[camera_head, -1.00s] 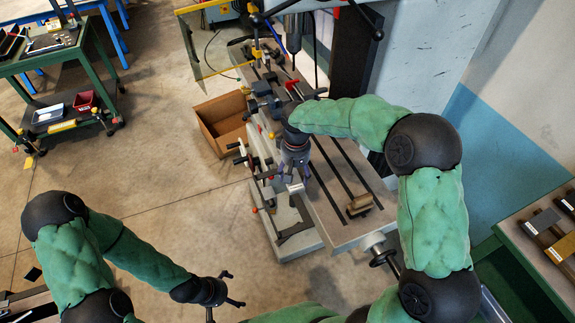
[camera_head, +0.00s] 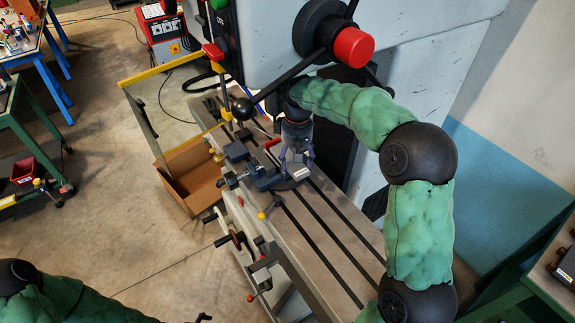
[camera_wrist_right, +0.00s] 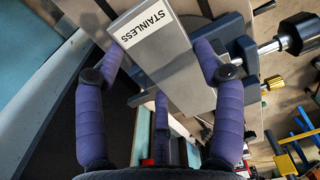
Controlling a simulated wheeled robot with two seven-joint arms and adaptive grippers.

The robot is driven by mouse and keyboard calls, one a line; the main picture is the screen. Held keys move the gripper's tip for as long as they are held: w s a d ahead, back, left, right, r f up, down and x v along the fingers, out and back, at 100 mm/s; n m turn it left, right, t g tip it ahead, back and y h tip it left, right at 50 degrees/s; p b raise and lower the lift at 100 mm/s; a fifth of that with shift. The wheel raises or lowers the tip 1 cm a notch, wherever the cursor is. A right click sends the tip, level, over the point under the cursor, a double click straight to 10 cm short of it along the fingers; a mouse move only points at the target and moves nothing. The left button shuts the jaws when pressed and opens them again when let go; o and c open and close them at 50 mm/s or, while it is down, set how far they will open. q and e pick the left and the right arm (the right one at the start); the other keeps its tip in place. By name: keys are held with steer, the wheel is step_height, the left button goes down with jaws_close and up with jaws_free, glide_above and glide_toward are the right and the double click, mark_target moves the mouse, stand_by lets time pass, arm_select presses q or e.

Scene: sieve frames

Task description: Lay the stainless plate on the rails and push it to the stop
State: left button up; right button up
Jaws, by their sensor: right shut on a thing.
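The stainless plate (camera_wrist_right: 170,62) is a grey block with a white STAINLESS label in the right wrist view. My right gripper (camera_wrist_right: 168,85) has its purple fingers around it and is shut on it. In the head view, my right gripper (camera_head: 297,160) holds the plate (camera_head: 301,174) low over the machine table, just right of the dark blue vise (camera_head: 262,178). In the wrist view the vise (camera_wrist_right: 236,60) lies behind and beside the plate; I cannot tell if they touch. I cannot make out the rails or the stop. My left gripper (camera_head: 203,318) barely shows at the bottom edge.
The slotted machine table (camera_head: 330,240) is clear in front of the vise. A yellow-framed guard (camera_head: 140,112) stands to the left, above a cardboard box (camera_head: 190,175). A black lever hub with a red cap (camera_head: 352,47) hangs above. Hand wheels (camera_head: 232,240) stick out at the table's left.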

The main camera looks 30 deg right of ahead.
steer(key=shift+w+d+r, duration=0.15)
steer(key=shift+w+r, duration=0.1)
stand_by(0.4)
steer(key=shift+r+p, duration=0.1)
steer(key=shift+p, duration=0.2)
steer(key=shift+w+f, duration=0.4)
steer(key=shift+f, duration=0.45)
steer(key=shift+w+f, duration=0.4)
steer(key=shift+f, duration=0.45)
steer(key=shift+f+b, duration=0.4)
steer(key=shift+f, duration=0.35)
steer(key=shift+s+a+f, duration=0.15)
steer(key=shift+a+f, duration=0.05)
steer(key=shift+f, duration=0.25)
